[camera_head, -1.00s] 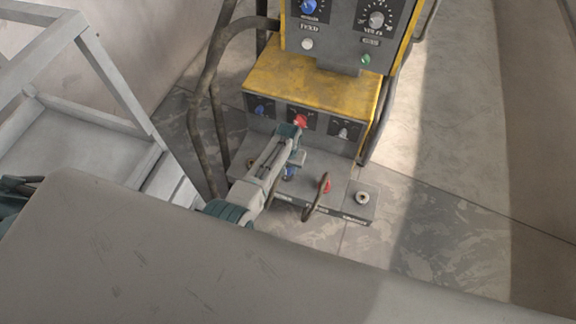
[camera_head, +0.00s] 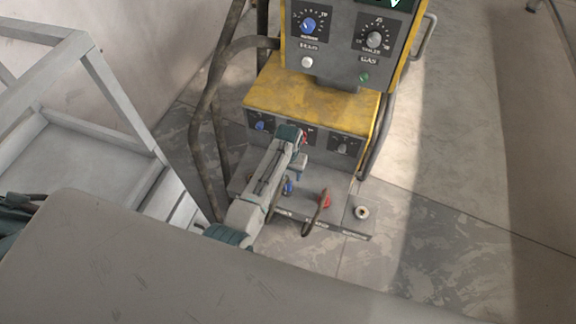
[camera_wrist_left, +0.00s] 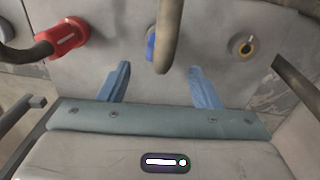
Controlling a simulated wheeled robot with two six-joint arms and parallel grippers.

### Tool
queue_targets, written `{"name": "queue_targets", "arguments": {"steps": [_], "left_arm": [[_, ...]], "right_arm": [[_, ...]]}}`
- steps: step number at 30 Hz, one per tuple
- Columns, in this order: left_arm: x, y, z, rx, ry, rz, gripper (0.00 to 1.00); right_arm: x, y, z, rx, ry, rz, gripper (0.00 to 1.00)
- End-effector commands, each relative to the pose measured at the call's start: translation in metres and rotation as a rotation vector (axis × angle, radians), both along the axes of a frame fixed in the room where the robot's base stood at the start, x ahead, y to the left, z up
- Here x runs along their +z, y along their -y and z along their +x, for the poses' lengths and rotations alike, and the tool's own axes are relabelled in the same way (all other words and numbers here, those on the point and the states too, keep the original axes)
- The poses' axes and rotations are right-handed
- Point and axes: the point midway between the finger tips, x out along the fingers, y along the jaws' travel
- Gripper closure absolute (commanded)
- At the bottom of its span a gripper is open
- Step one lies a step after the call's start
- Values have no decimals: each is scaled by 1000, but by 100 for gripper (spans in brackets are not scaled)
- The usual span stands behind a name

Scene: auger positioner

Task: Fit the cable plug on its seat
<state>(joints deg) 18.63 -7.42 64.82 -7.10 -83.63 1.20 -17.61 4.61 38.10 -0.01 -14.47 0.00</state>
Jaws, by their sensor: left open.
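A red cable plug (camera_head: 324,199) with a dark looping cable stands on the low grey ledge (camera_head: 353,228) of the machine. It also shows at the left of the left wrist view (camera_wrist_left: 68,38). A blue piece (camera_head: 289,188) stands left of it on the ledge; in the left wrist view a brown cable-like curve (camera_wrist_left: 169,35) partly covers it. A pale ring-shaped seat (camera_head: 361,212) is at the ledge's right end. Another ring seat (camera_wrist_left: 242,45) shows in the left wrist view. My left gripper (camera_wrist_left: 163,84) is open and empty, with the blue piece beyond its fingers.
The machine's yellow housing (camera_head: 310,95) rises behind the ledge, with knobs on its front panel. Dark bent tubes (camera_head: 205,110) stand at its left. A grey metal frame (camera_head: 110,90) is at the left. The floor right of the machine is clear.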

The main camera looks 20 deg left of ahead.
Motion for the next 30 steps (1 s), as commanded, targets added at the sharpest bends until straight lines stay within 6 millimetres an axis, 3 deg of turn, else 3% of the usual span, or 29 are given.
{"name": "queue_targets", "arguments": {"steps": [3, 9, 26, 30], "left_arm": [[20, 1, 0, 1, 3, -1, 42], [36, 0, 0, 1, 0, -1, 42], [38, 0, 0, 1, 0, 0, 42], [36, -7, -10, 8, 7, 3, 42]], "right_arm": [[1, 0, -3, 0, -4, 0, 42], [1, 0, -2, 0, -3, 0, 42], [1, 0, 0, 0, 0, 0, 42], [1, 0, 0, 0, 0, 0, 42]]}}
